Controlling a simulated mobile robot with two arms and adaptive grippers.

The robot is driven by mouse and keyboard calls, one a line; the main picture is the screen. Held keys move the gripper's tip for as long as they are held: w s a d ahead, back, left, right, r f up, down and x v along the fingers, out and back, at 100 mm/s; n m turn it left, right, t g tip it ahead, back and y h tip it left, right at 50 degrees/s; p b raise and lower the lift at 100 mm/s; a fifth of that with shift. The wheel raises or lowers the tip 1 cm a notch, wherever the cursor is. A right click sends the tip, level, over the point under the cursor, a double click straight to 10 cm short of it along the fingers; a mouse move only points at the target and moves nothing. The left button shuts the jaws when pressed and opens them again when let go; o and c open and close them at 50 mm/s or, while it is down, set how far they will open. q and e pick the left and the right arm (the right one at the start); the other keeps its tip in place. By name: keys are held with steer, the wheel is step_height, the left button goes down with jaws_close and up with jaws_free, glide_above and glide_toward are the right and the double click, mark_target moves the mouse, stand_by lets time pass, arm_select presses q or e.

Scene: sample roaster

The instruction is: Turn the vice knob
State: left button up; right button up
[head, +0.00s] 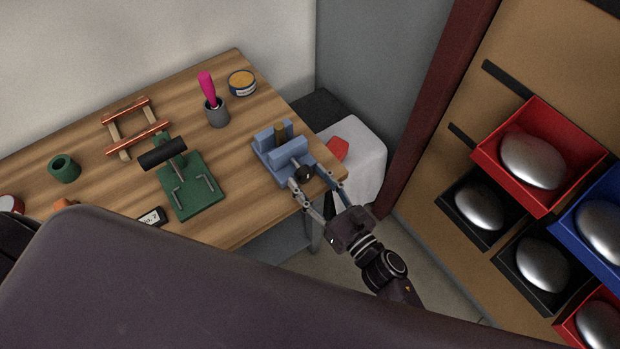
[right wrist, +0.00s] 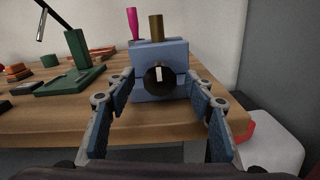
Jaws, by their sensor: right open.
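The blue vice (head: 285,150) stands at the right end of the wooden table, with a brass-coloured cylinder (head: 280,131) upright in its jaws. Its round black knob (head: 304,173) faces my right gripper (head: 316,187). In the right wrist view the knob (right wrist: 159,77) has a white mark, roughly upright, and sits between and beyond the open fingers (right wrist: 166,105). The fingers are spread to either side of the knob, and no contact shows. The blue vice body (right wrist: 160,58) fills the space behind it. My left gripper is not in view.
A green press (head: 190,187), a grey cup with a pink-handled tool (head: 216,112), an orange tin (head: 242,83) and a copper-railed rack (head: 138,127) stand on the wooden table (head: 240,210). A shelf with bins (head: 540,155) stands at right. The floor between is open.

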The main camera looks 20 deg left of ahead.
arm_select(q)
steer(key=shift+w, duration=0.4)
arm_select(e)
steer(key=shift+w+a, duration=0.1)
steer(key=c, duration=1.2)
steer(key=shift+o, duration=0.2)
